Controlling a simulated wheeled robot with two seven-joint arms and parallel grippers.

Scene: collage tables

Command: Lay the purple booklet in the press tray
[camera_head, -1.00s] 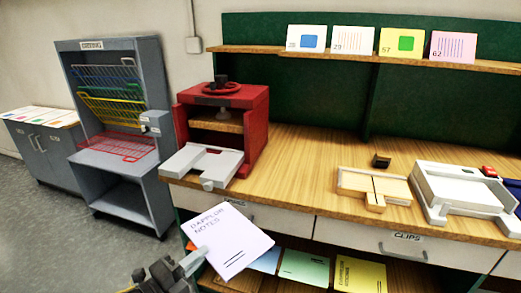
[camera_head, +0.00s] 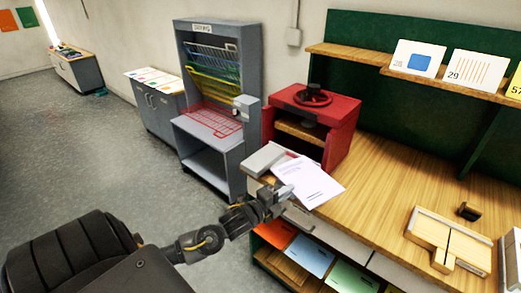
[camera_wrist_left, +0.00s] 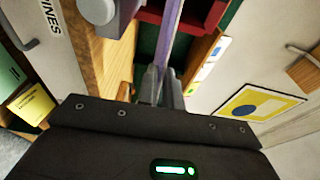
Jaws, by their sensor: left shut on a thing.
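The purple booklet (camera_head: 306,182), pale lavender with dark print on its cover, is in my left gripper (camera_head: 283,193), which is shut on its near edge. In the left wrist view the booklet (camera_wrist_left: 172,42) shows edge-on as a thin purple strip between the fingers (camera_wrist_left: 162,88). The grey press tray (camera_head: 262,160) sticks out at the front of the red press (camera_head: 342,120). The booklet is in front of part of the tray and hides it; I cannot tell whether they touch. My right gripper is not in view.
The wooden bench top (camera_head: 390,185) is clear right of the press. A wooden jig (camera_head: 447,240) and a small dark block (camera_head: 468,211) lie farther right. A grey drying rack (camera_head: 215,100) stands left of the press. Coloured booklets (camera_head: 312,256) lie on the shelf below.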

